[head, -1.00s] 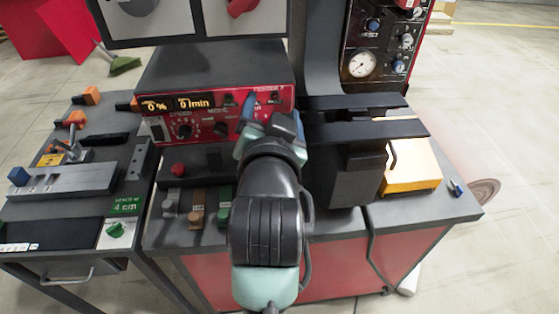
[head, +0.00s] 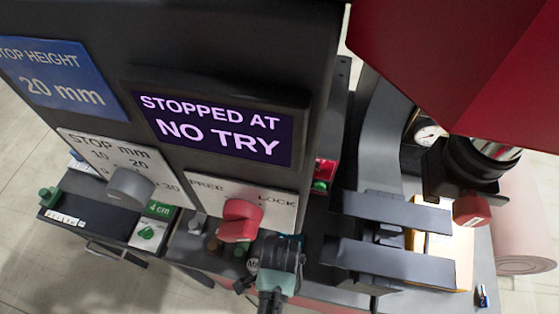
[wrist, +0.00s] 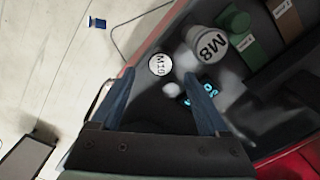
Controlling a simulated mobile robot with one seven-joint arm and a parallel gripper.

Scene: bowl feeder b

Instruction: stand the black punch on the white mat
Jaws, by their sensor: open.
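In the wrist view my gripper (wrist: 158,76) is open, its two blue fingers spread and nothing held between them. Just ahead of the fingertips is a round white label marked M10 (wrist: 160,65). The body under it is too dark to make out, so I cannot tell if it is the black punch. A grey cylinder marked M8 (wrist: 209,45) stands to its right. In the head view my gripper (head: 285,243) is low at the bottom, beside a small round label (head: 253,263). I cannot clearly identify a white mat.
A green piece (wrist: 235,22) and brown blocks stand beyond the M8 cylinder. A panel reading "STOPPED AT NO TRY" (head: 215,128) and a red lever (head: 240,221) are close above my gripper. Dark bars (head: 395,262) and a red housing (head: 480,70) lie to the right.

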